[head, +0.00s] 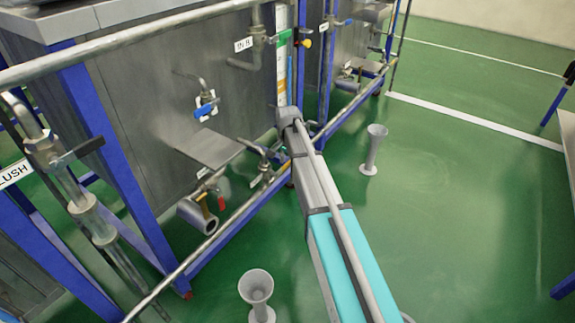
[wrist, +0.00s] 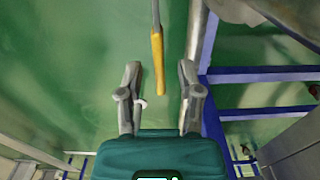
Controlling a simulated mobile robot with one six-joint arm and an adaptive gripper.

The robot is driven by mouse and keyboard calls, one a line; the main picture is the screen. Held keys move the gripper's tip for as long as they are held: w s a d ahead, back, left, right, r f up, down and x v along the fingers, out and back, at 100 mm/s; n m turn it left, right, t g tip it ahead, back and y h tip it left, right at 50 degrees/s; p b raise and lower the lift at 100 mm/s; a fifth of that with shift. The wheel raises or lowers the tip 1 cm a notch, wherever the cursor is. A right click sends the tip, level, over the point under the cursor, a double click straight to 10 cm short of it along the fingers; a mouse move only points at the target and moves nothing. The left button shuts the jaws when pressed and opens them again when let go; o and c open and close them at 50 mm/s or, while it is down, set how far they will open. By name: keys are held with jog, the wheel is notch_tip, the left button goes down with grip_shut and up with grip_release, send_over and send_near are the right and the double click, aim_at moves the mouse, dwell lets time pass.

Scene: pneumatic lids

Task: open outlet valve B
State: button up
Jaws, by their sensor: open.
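In the wrist view a yellow lever handle (wrist: 157,62) on a thin metal stem comes down from the top, its lower end between my fingers. My gripper (wrist: 160,70) is open, one finger on each side of the handle, with a visible gap on both sides. In the head view my gripper is hidden behind my arm. No outlet label there is readable enough to say which is B. A blue-handled valve (head: 254,147) sits beside my arm.
A long metal rail (head: 232,218) and blue frame bars (head: 95,135) run in front of the tank (head: 150,85). Grey funnel stands are on the floor at right (head: 374,150) and in front (head: 257,290).

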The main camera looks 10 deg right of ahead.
jog(key=shift+f, duration=0.1)
dwell(0.3)
grip_shut()
